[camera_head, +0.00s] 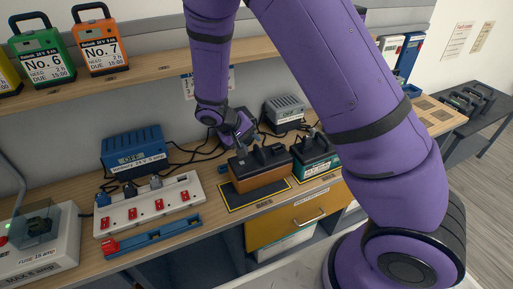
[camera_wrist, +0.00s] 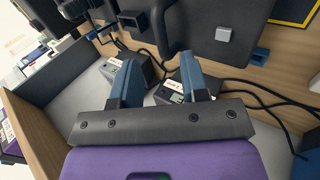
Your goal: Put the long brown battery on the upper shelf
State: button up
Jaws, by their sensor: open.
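The long brown battery (camera_head: 262,176), with a dark top and handle, sits on a yellow-edged dark mat on the workbench. My gripper (camera_head: 243,136) is just behind its left end, low over the bench. In the wrist view my gripper (camera_wrist: 160,72) has its two blue fingers apart with nothing held between them. A dark body with a handle fills the top of that view, probably the battery's top (camera_wrist: 215,42); I cannot tell if the fingers touch it. The upper shelf (camera_head: 155,70) runs along the wall above the bench.
Orange battery No. 7 (camera_head: 101,46) and green battery No. 6 (camera_head: 42,52) stand on the shelf's left. A green-sided battery (camera_head: 316,160) sits close right of the brown one. A blue charger (camera_head: 133,148), white power strip (camera_head: 150,215) and grey charger (camera_head: 284,109) surround it, with loose cables.

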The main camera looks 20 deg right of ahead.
jog(key=v, duration=0.5)
jog(key=shift+a+r, duration=0.15)
jog(key=shift+r, duration=0.2)
jog(key=s+d+r+m+t+y, duration=0.15)
jog(key=s+d+r, duration=0.3)
jog(key=r, duration=0.45)
jog(key=s+d+r+n+g+y, duration=0.1)
jog(key=s+d+r+y, duration=0.3)
jog(key=r, duration=0.6)
jog(key=s+d+r+t, duration=0.1)
jog(key=s+r, duration=0.3)
jog(key=s, duration=0.4)
jog(key=s+d+r+t+y, duration=0.1)
jog(key=s+r+t, duration=0.2)
jog(key=s+r, duration=0.2)
jog(key=s, duration=0.3)
jog(key=shift+s, duration=0.35)
jog(key=shift+s+r+t, duration=0.1)
jog(key=shift+s+t, duration=0.15)
jog(key=shift+s, duration=0.1)
jog(key=shift+c, duration=0.2)
jog(key=shift+s, duration=0.2)
jog(key=c, duration=0.3)
jog(key=shift+w, duration=0.1)
